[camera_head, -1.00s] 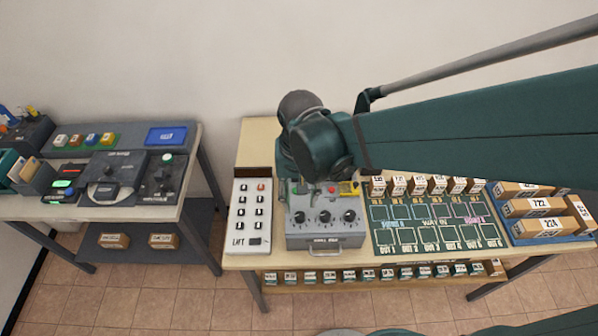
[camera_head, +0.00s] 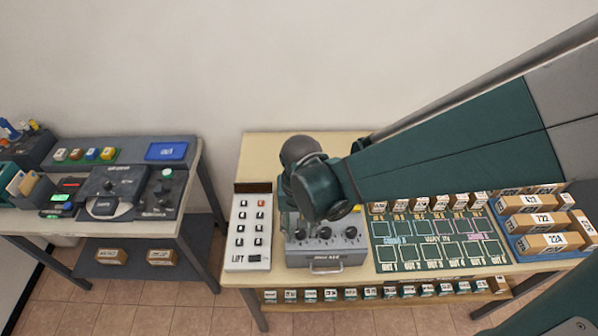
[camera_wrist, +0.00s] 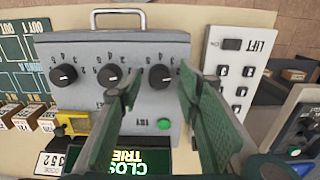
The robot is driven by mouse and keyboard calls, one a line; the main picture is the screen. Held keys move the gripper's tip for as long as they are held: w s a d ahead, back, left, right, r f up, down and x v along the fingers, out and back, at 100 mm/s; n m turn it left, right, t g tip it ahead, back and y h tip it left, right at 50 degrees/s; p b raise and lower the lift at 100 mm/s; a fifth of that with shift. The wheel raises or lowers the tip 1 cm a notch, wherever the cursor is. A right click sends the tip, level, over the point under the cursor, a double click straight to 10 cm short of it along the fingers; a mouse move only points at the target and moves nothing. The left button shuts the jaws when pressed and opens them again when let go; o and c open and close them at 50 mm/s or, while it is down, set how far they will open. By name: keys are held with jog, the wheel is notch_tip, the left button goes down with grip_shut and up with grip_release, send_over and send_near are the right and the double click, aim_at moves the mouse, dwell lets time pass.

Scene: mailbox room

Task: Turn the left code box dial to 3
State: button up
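The grey code box (camera_head: 352,256) stands on the light table, with three black dials in a row. The left dial (camera_head: 299,234) is the one nearest the lift panel; it appears as the right-hand dial (camera_wrist: 160,76) in the wrist view, which is turned around. My gripper (camera_wrist: 155,86) is open, with green fingers on either side of this dial. Contact with the dial cannot be told. The dial's exact setting is too small to read. In the head view, my wrist covers the back of the box and hides the fingertips.
The middle dial (camera_wrist: 112,76) lies close to one finger. A green TRY button (camera_wrist: 164,124) sits between the fingers. The white lift panel (camera_head: 249,232) stands left of the box, and the dark green sorting board (camera_head: 437,240) lies to its right.

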jog(key=shift+f, duration=0.2)
jog(key=c, duration=0.9)
jog(key=shift+n, duration=0.5)
jog(key=n+b, duration=0.1)
jog(key=n, duration=0.1)
jog(key=shift+n, duration=0.4)
jog(key=shift+n+b, duration=0.4)
jog(key=shift+n, duration=1.7)
